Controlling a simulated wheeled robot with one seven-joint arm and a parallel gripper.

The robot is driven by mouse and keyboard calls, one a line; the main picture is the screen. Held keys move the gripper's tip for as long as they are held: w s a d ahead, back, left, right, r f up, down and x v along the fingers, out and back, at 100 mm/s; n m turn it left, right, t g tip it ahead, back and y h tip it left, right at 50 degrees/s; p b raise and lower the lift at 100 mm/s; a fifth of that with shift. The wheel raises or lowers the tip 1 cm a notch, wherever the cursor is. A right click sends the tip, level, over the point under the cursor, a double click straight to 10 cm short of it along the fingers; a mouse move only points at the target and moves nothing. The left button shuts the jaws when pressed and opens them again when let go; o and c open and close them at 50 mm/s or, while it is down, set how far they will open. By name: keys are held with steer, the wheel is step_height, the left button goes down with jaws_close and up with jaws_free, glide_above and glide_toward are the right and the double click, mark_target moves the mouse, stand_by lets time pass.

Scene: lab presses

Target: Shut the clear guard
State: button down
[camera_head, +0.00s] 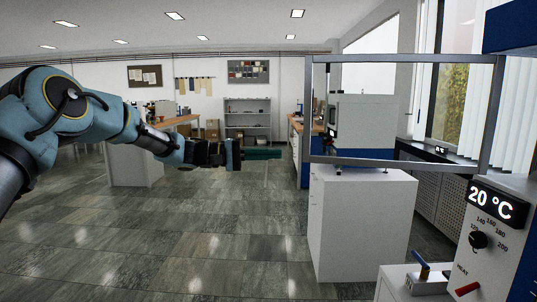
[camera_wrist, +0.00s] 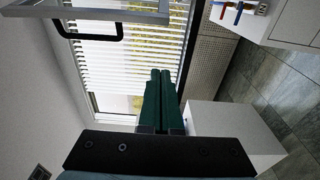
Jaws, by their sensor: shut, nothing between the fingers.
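The clear guard (camera_head: 405,59) is a see-through panel in a grey metal frame in the right half of the head view. It stands out to the left from the press (camera_head: 497,235) at the right edge, swung open. A dark handle (camera_wrist: 92,34) on the guard's frame shows at the top left of the wrist view. My gripper (camera_head: 276,153) is left of the guard in the head view, pointing right, apart from it in the picture. Its green fingers (camera_wrist: 162,88) are together and empty in the wrist view.
A white cabinet (camera_head: 345,230) carrying another machine stands behind the guard. The tiled floor (camera_head: 180,240) at left is clear.

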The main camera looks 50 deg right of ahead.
steer(key=p+x, duration=0.3)
steer(key=x, duration=0.5)
steer(key=a, duration=0.1)
steer(key=a+p, duration=0.1)
steer(key=a, duration=0.2)
steer(key=shift+s+a, duration=0.15)
steer(key=shift+s, duration=0.25)
